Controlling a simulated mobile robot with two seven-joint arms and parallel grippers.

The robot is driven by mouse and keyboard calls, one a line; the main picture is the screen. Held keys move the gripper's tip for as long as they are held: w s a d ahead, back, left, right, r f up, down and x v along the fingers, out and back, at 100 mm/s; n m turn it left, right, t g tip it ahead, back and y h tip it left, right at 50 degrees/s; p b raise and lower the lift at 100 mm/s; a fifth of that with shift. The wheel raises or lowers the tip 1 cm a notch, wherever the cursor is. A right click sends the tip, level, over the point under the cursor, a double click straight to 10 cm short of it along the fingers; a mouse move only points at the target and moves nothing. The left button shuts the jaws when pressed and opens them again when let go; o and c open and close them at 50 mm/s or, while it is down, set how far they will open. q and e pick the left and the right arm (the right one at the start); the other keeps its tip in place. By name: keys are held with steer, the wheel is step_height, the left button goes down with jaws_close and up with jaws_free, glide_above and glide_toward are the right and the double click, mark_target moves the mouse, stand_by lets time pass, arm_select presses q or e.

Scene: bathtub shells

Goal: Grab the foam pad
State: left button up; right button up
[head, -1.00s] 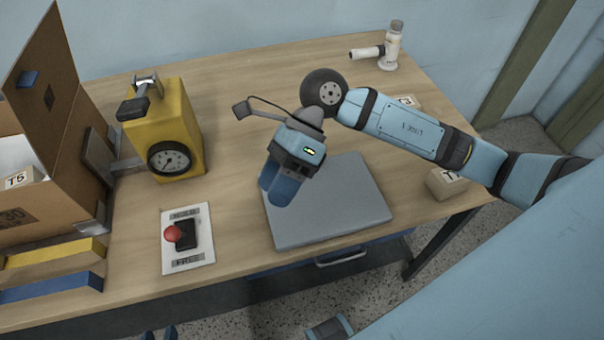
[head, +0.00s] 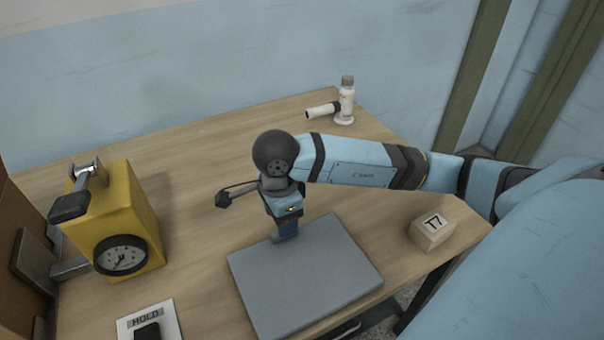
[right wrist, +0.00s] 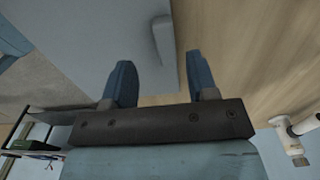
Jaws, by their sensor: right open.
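The foam pad appears to be the flat grey square slab (head: 305,280) lying on the wooden table in the head view. In the right wrist view the slab (right wrist: 80,40) fills the upper left, with a small raised pale grey tab (right wrist: 164,52) at its edge. My right gripper (head: 284,234) points down at the pad's back edge in the head view. In the right wrist view its two blue fingers (right wrist: 162,72) are open, apart, with the tab edge just beyond the gap. I cannot tell whether they touch it. My left gripper is not in view.
A yellow gauge press (head: 125,215) stands at the left, above a HOLD button plate (head: 150,322). A wooden block marked T7 (head: 433,230) sits right of the pad. A white bottle-like fitting (head: 345,102) stands at the back. The table behind my gripper is fairly clear.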

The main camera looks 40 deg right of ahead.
steer(key=f, duration=0.5)
steer(key=shift+w+d, duration=0.1)
steer(key=shift+w, duration=0.2)
steer(key=shift+c, duration=0.2)
jaws_close()
